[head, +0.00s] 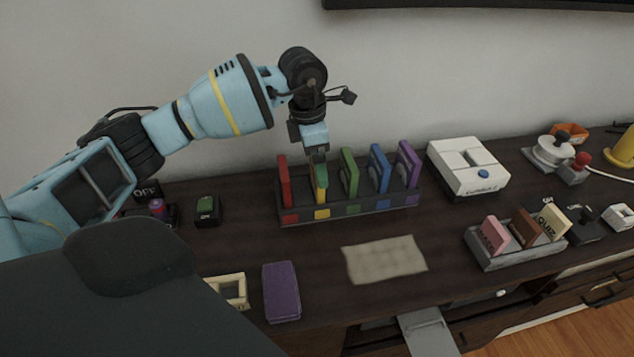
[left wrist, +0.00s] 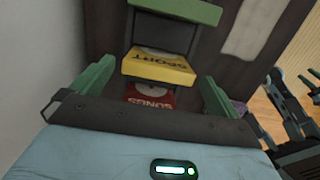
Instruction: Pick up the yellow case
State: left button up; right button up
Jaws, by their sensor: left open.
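The yellow case (head: 321,190) stands upright in a dark slotted rack (head: 350,207), between a red case (head: 284,182) and a green case (head: 349,172). In the left wrist view the yellow case (left wrist: 158,67) shows its top edge, lettered "SPORT". My left gripper (head: 318,158) points down at the top of the yellow case in the head view. In the left wrist view its green fingers (left wrist: 155,86) are spread apart, with the yellow and red cases showing in the gap between them. I cannot tell whether a finger touches the case.
Blue (head: 379,168) and purple (head: 407,164) cases fill the rack's right end. A white console (head: 468,167) stands to the right. A grey holder (head: 515,250) with small cartridges, a beige cloth (head: 385,259) and a loose purple case (head: 281,291) lie in front. The wall is close behind.

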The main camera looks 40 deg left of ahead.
pick_arm(q)
jog(key=shift+w+d+f, duration=0.1)
jog(key=shift+w+f, duration=0.05)
jog(key=shift+f, duration=1.05)
jog(key=c, duration=1.2)
notch_tip(320, 180, up, 10)
jog(key=shift+r, duration=0.15)
